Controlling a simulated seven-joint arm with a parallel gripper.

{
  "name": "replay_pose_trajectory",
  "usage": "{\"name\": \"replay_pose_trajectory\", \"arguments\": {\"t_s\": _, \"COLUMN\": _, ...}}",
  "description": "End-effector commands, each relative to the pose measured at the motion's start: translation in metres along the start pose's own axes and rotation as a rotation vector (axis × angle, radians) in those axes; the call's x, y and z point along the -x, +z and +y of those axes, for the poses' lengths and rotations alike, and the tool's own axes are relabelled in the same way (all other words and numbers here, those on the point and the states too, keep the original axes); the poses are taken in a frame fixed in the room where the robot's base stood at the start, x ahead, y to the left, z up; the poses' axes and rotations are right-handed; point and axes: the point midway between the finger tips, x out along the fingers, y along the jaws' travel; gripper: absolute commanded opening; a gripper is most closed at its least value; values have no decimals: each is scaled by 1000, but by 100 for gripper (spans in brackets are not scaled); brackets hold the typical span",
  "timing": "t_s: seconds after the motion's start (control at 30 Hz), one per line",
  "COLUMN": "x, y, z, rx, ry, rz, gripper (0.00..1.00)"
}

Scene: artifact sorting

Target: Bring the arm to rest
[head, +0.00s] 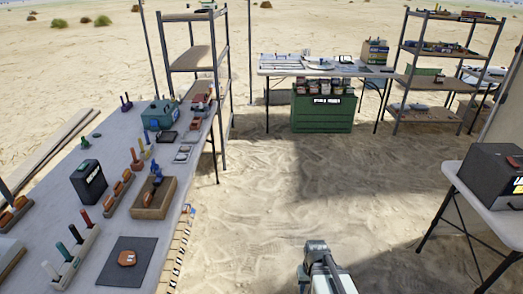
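Part of my own grey arm shows at the bottom centre, over the sandy ground and apart from every table. No gripper fingers can be made out in this view. The long table (98,262) on the left holds a dark grey mat (112,272) with a small orange-brown piece (127,258) lying on it. Behind the mat is an open brown box (142,208) with a blue item (156,172) at its back edge.
Racks of coloured tools (75,255) and a black box (88,181) crowd the left table. A table (449,174) with a dark case (492,172) stands at right. A green crate (322,112) sits under the back table. Sand between the tables is clear.

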Motion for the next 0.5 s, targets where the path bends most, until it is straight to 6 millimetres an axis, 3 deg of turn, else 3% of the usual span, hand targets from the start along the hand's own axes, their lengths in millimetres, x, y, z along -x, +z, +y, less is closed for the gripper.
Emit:
{"name": "replay_pose_trajectory", "arguments": {"t_s": 0.27, "x": -57, "y": 53, "z": 0, "rx": 0, "ry": 0, "rz": -125, "gripper": 44}}
{"name": "replay_pose_trajectory", "arguments": {"t_s": 0.5, "x": -107, "y": 111, "z": 0, "rx": -1, "ry": 0, "rz": -249, "gripper": 44}}
